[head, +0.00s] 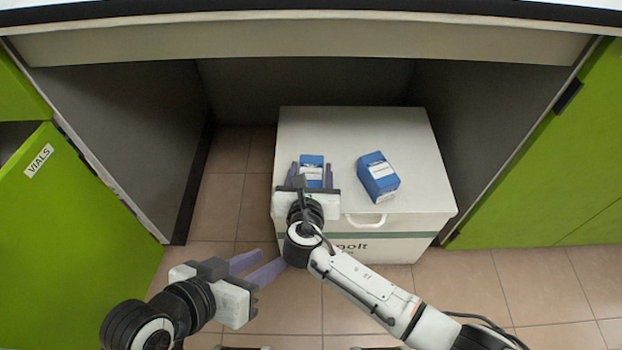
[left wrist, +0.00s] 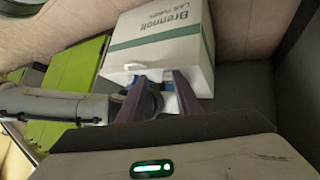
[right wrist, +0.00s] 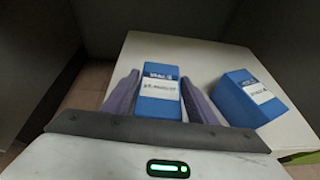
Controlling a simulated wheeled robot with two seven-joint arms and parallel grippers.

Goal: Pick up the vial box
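Two small blue boxes with white labels stand on a white chest. The left box (head: 312,161) also shows in the right wrist view (right wrist: 160,76); the right box (head: 377,175) shows there too (right wrist: 248,95). The label print is too small to tell which is the vial box. My right gripper (head: 312,174) is open, with its purple fingers on either side of the left box and narrow gaps beside it. The same fingers show in the right wrist view (right wrist: 160,95). My left gripper (head: 262,266) is open and empty, low in front of the chest.
The white chest (head: 350,130) has a front handle and stands in a recess under a counter (head: 300,40). Grey walls flank it. A green cabinet door labelled VIALS (head: 60,220) stands at left, green cabinets (head: 540,190) at right. Tiled floor (head: 215,210) is free left of the chest.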

